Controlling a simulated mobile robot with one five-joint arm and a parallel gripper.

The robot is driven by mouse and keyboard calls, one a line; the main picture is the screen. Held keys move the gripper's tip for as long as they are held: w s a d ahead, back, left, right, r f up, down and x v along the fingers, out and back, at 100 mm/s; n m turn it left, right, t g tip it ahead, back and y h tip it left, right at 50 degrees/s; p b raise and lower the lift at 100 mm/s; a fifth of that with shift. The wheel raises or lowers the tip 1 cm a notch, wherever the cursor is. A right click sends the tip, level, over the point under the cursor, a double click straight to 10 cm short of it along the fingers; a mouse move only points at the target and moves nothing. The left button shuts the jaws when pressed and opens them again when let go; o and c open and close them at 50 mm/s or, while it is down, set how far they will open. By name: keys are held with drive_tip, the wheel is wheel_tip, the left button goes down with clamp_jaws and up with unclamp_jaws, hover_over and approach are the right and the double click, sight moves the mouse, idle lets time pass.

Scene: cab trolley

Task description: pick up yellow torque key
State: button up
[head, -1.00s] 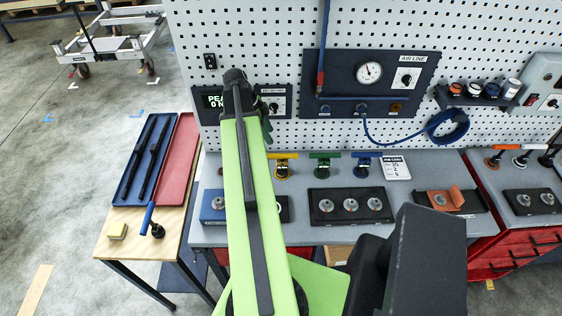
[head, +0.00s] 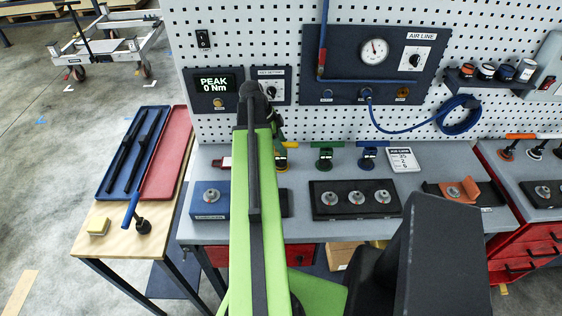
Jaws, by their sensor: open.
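The yellow torque key (head: 282,162) stands on the grey bench, just right of my green arm, which hides its left part. A green torque key (head: 325,156) and a blue torque key (head: 368,156) stand in a row to its right. My gripper (head: 278,126) is at the far end of the arm, just above the yellow key in the picture and mostly hidden behind the arm's end. Its fingers are hard to make out, but it is open. I see nothing held. The gap between it and the key is unclear.
A black block with metal studs (head: 355,199) and a blue block (head: 210,200) sit nearer on the bench. A pegboard (head: 290,30) with a PEAK display (head: 214,84) rises behind.

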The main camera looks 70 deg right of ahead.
drive_tip(key=b+x, duration=0.3)
drive_tip(key=x, duration=0.1)
drive_tip(key=shift+f, duration=0.3)
drive_tip(key=shift+r, duration=0.2)
clamp_jaws()
drive_tip(key=shift+a, duration=0.1)
idle(0.7)
